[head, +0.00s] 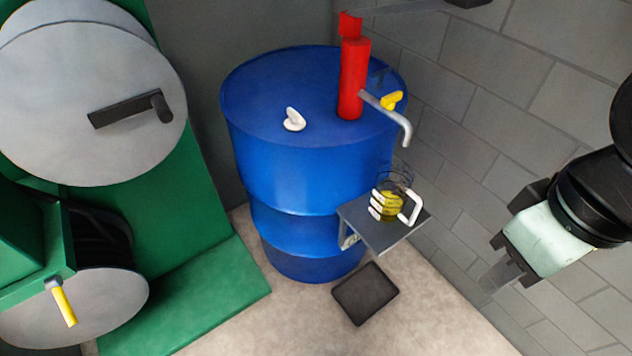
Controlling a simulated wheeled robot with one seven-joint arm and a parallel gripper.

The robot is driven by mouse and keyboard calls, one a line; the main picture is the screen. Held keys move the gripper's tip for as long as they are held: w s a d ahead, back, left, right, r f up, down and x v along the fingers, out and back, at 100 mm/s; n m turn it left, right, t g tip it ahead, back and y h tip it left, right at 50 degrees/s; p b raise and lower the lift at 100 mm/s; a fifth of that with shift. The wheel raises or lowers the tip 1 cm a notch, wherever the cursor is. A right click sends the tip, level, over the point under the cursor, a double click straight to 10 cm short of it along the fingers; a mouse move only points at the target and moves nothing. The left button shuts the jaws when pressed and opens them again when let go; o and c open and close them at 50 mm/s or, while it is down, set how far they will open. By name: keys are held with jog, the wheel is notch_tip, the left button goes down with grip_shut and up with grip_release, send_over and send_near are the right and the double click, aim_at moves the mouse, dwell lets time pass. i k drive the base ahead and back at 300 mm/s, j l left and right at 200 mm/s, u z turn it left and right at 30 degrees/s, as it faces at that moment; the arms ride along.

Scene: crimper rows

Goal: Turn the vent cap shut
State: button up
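The vent cap (294,120) is a small white cap with a raised wing grip, on the top of the blue drum (300,165), left of the red pump. Its grip stands up and leans a little to the left. My gripper (497,278) hangs at the right side of the head view, in front of the block wall, well away from the cap and drum. Its fingers point down and to the left. They overlap from this angle, so their opening cannot be made out. I see nothing held.
A red hand pump (353,80) with a yellow-tapped spout (400,125) rises from the drum's right side. Green machinery (190,220) with grey discs fills the left.

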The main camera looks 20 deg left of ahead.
aim_at(294, 115)
jog(key=i+j+u, duration=0.2)
jog(key=j, duration=0.25)
jog(key=i+j+u, duration=0.15)
jog(key=j, duration=0.25)
jog(key=i+j+u, duration=0.2)
jog(key=i+j, duration=0.05)
jog(key=j, duration=0.1)
